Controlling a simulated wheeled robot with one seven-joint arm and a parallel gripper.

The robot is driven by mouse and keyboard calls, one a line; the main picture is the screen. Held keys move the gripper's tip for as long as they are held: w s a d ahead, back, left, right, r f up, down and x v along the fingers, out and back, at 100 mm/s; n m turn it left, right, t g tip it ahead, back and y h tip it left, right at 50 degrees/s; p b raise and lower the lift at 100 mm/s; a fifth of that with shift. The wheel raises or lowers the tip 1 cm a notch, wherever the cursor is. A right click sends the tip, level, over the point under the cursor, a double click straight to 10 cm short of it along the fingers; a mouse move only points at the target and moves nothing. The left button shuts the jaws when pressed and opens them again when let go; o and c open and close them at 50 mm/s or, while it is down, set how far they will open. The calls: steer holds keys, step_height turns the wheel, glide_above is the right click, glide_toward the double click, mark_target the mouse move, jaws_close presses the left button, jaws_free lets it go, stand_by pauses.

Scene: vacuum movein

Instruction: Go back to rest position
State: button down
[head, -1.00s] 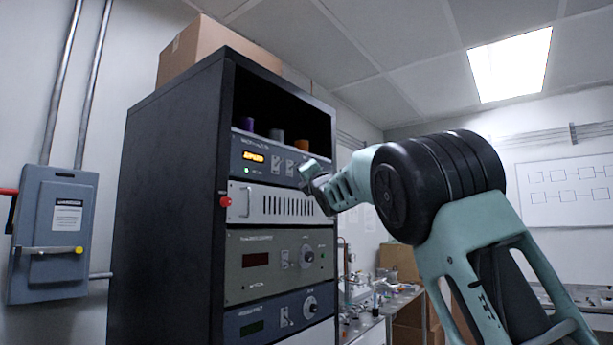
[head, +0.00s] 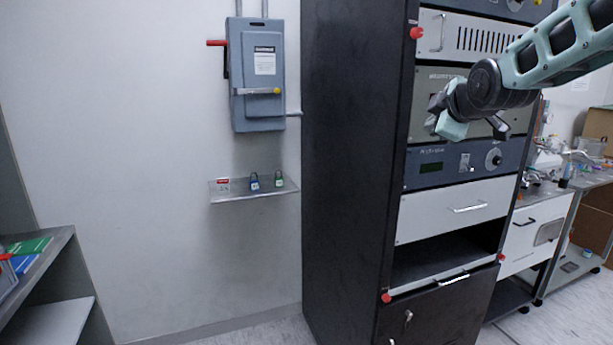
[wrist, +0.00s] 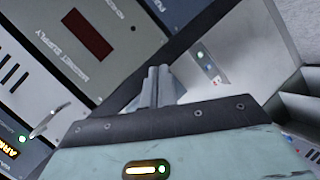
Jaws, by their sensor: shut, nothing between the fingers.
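My gripper (head: 449,122) is at the right of the head view, in front of the dark equipment rack (head: 345,170). It is empty, and its arm reaches in from the upper right. In the wrist view the two fingers of my gripper (wrist: 157,82) lie together, shut. The rack's panels show behind them, tilted, among them the magnet supply panel (wrist: 95,40) with its dark red display. Whether the gripper touches the rack front cannot be told.
A grey switch box (head: 257,75) with a red lever hangs on the wall. Below it a small shelf (head: 240,198) holds padlocks. A bench (head: 545,215) stands right of the rack. A shelf unit (head: 45,262) stands at the lower left.

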steer(key=s+a+f+m+g+y, duration=0.1)
steer(key=s+a+f+g, duration=0.2)
steer(key=s+a+f, duration=0.3)
steer(key=s+a+f+m+g+y, duration=0.15)
steer(key=s+a+f, duration=0.3)
steer(key=s, duration=0.45)
steer(key=s+a+f+m+g, duration=0.1)
steer(key=s+a+f+g, duration=0.35)
steer(key=s, duration=0.25)
steer(key=s+d+f+m+g+h, duration=0.1)
steer(key=s+f, duration=0.3)
steer(key=s, duration=0.6)
steer(key=s+f+m+g+h, duration=0.1)
steer(key=s+f+g, duration=0.2)
steer(key=s, duration=0.8)
steer(key=shift+s+d+f+m, duration=0.15)
steer(key=shift+d+f+m, duration=0.2)
steer(key=shift+f, duration=0.5)
steer(key=shift+h, duration=0.25)
